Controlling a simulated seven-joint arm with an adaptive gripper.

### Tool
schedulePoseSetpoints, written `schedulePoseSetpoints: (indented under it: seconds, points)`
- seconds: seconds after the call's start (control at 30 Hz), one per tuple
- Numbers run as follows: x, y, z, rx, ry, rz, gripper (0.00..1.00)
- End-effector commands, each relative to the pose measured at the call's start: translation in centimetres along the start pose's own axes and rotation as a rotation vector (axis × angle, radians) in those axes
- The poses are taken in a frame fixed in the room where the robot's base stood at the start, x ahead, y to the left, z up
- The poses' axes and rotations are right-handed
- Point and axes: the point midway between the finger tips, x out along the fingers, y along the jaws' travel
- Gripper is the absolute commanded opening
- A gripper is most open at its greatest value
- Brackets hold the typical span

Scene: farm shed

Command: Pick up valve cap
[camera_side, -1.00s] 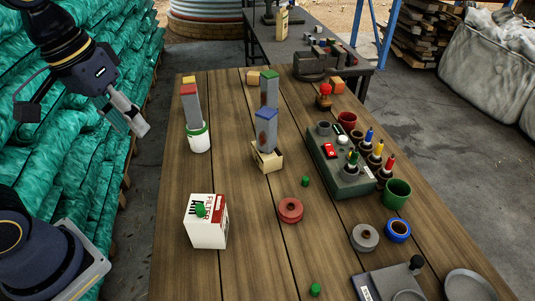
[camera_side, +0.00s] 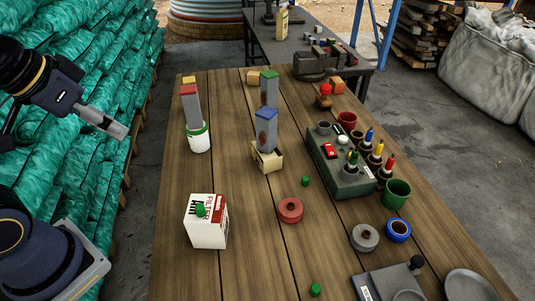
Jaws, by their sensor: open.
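Small green caps, which look like valve caps, show in three places in the side view. One cap (camera_side: 201,210) sits on top of a white and red box (camera_side: 207,230). Another cap (camera_side: 305,181) stands on the table between the wooden block and the red disc. A third cap (camera_side: 315,289) stands near the table's front edge. My gripper (camera_side: 118,130) is open and empty. It is in the air at the left, off the table's left edge and apart from all the caps.
The wooden table (camera_side: 235,190) also holds a red disc (camera_side: 290,210), a grey ring (camera_side: 364,238), a blue tape roll (camera_side: 398,230), a green cup (camera_side: 396,194) and a grey-green organizer (camera_side: 350,188). Tall blocks stand at a white pot (camera_side: 199,139) and a wooden holder (camera_side: 267,159).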

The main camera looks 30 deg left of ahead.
Motion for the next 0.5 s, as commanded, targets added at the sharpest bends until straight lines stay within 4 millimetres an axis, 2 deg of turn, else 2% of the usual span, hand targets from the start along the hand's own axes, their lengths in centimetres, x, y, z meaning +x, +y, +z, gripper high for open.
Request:
schedulePoseSetpoints:
  seconds: [0.13,0.27,0.37,0.47,0.5]
  points:
    - [-0.2,-0.2,-3.0,0.02,0.139,-0.012,0.48]
    - [0.4,0.8,-7.9,0.102,0.31,-0.021,0.48]
    - [2.5,4.0,-11.4,0.227,0.411,0.018,0.48]
    - [5.3,9.2,-13.5,0.37,0.482,0.103,0.48]
    - [6.6,11.6,-13.7,0.425,0.501,0.148,0.48]
